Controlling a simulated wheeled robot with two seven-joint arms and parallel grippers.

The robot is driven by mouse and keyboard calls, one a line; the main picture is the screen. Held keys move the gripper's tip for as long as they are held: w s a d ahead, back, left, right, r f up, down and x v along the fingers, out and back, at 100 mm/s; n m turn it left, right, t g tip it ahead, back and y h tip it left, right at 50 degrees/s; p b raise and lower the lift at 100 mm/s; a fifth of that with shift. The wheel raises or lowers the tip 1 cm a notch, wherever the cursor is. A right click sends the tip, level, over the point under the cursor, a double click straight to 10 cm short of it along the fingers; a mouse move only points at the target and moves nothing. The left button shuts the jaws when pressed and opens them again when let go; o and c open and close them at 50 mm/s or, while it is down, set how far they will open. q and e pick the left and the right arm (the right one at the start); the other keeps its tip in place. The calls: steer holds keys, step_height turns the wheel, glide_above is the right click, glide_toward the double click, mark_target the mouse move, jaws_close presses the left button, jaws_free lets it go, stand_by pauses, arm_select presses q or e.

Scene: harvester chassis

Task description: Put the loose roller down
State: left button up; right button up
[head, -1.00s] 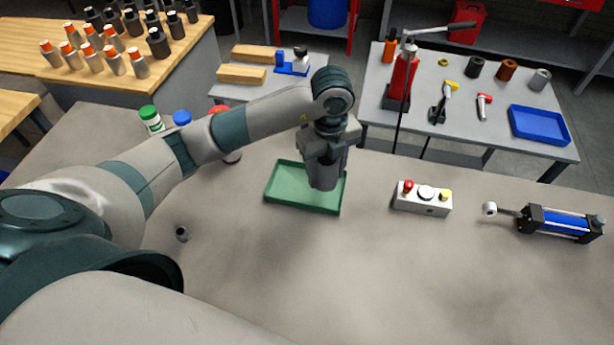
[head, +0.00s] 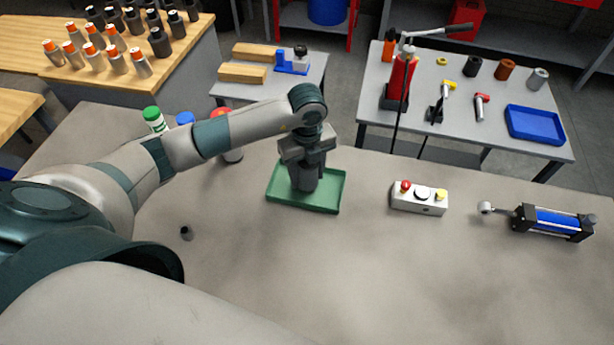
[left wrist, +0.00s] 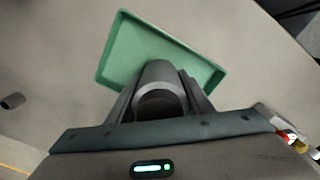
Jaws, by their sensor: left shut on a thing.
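The loose roller (head: 303,179) is a dark grey cylinder, upright over the green tray (head: 330,203). My left gripper (head: 306,158) points down from above and is shut on the roller's upper part. In the left wrist view, the roller (left wrist: 160,75) sits between the two fingers, with the green tray (left wrist: 122,50) beyond it. The roller's lower end overlaps the tray floor in the head view; I cannot tell whether it touches. My right gripper is not in view.
A control box (head: 419,198) with buttons and a blue cylinder (head: 552,221) lie right of the tray. A small dark stub (head: 187,232) is at the left. A green-capped bottle (head: 153,118) stands behind my arm. The grey surface in front of the tray is clear.

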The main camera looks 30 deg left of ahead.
arm_select(q)
step_height(320, 180, down, 2)
steer(key=shift+f+p, duration=0.1)
steer(key=shift+p, duration=0.3)
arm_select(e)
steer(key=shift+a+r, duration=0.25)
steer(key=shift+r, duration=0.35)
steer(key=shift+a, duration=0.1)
arm_select(q)
steer(key=shift+f, duration=0.25)
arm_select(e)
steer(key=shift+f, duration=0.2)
arm_select(q)
steer(key=o, duration=1.5)
steer(key=shift+c, duration=0.2)
steer(key=shift+r, duration=0.25)
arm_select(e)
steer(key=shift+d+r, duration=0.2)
